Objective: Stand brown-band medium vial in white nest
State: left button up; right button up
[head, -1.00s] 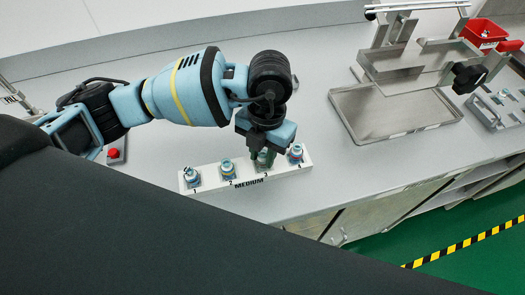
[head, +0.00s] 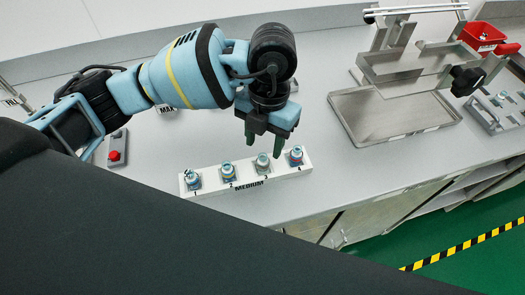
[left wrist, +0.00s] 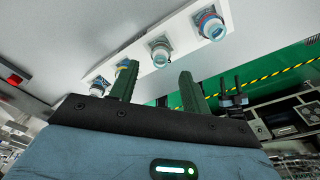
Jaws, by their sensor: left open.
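My left gripper (head: 264,143) is open and empty, its dark green fingers just above and behind the white rack marked MEDIUM (head: 210,182). Several capped vials stand upright in it: vial 1 (head: 192,180), vial 2 (head: 228,172) with yellow and blue, vial 3 (head: 262,163), greyish, and vial 4 (head: 296,157) with red and blue. Vial 3 is nearest the fingers; in the left wrist view it (left wrist: 160,52) shows between them, apart from both. I cannot make out a brown band on any vial, and cannot tell a separate white nest. My right gripper is not in view.
A metal tray (head: 395,125) and a metal stand (head: 420,65) are at the right, with a red bin (head: 482,36) and a small metal holder (head: 498,108) beyond. A red-button box (head: 116,150) is at the left. The counter between rack and tray is clear.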

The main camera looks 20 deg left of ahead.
pick_arm(q)
notch_tip(320, 180, up, 7)
jog(key=shift+w, duration=0.4)
jog(key=shift+d, duration=0.1)
